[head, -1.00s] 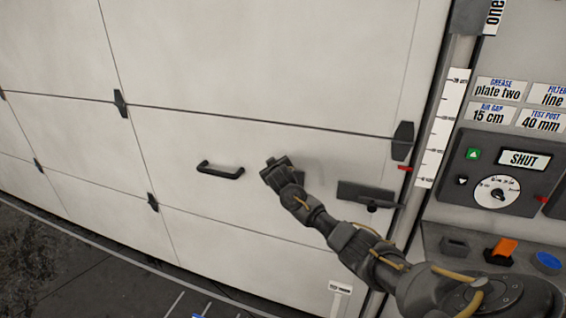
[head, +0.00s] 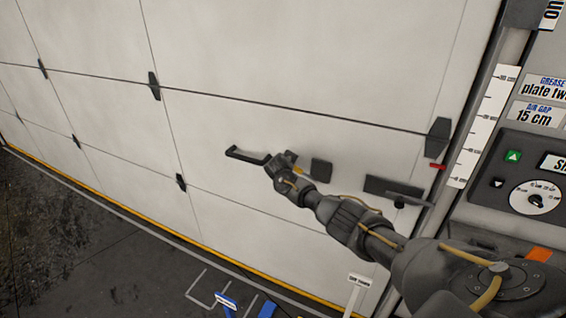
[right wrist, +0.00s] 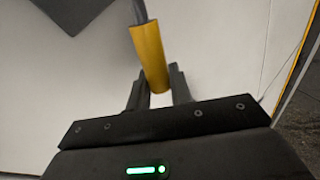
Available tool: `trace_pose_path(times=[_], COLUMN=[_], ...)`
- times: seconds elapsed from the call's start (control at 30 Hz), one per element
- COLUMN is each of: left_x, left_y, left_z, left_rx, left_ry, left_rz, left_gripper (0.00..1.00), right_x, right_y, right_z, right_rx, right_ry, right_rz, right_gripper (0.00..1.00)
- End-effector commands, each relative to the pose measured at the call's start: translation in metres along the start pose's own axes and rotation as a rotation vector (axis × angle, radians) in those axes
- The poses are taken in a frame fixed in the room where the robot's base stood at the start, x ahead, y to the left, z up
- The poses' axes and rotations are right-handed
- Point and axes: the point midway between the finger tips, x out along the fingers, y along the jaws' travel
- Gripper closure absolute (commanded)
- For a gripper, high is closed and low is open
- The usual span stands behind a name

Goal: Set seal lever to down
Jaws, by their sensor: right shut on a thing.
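The seal lever shows in the right wrist view as a dark stem ending in a yellow grip (right wrist: 150,55). My right gripper (right wrist: 157,85) is shut on that yellow grip, one finger on each side. In the head view my right gripper (head: 280,163) is in front of the white door, just left of a small dark square plate (head: 321,170). The gripper and arm hide most of the lever there, so its angle is hard to tell. My left gripper is not in view.
A dark latch plate (head: 395,190) is to the right. A control panel (head: 525,185) stands right of the door. Blue-handled tools (head: 228,302) lie below.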

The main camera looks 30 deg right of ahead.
Motion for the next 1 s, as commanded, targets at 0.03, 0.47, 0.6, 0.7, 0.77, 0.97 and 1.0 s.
trace_pose_path(times=[0.03,0.47,0.6,0.7,0.77,0.97,1.0], left_x=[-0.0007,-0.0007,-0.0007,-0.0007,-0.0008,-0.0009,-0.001], left_y=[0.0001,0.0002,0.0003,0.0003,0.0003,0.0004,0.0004], left_z=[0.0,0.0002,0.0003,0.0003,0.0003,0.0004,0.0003], left_rx=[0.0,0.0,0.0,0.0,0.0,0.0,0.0], left_ry=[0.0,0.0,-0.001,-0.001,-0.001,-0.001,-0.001], left_rz=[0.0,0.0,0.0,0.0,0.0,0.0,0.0], left_gripper=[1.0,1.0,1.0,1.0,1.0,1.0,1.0], right_x=[-0.0001,0.002,0.0021,0.002,0.002,-0.0002,-0.002], right_y=[-0.0013,-0.0008,-0.0007,-0.0002,0.0,-0.0002,0.0], right_z=[0.0001,0.0052,0.0052,0.005,0.0049,0.0032,0.0031], right_rx=[-0.006,-0.012,-0.012,-0.011,-0.01,-0.01,-0.01], right_ry=[-0.001,-0.012,-0.013,-0.012,-0.012,-0.01,-0.01], right_rz=[-0.001,-0.001,-0.001,0.0,0.0,0.001,0.001], right_gripper=[1.0,1.0,0.63,0.59,0.59,0.59,0.59])
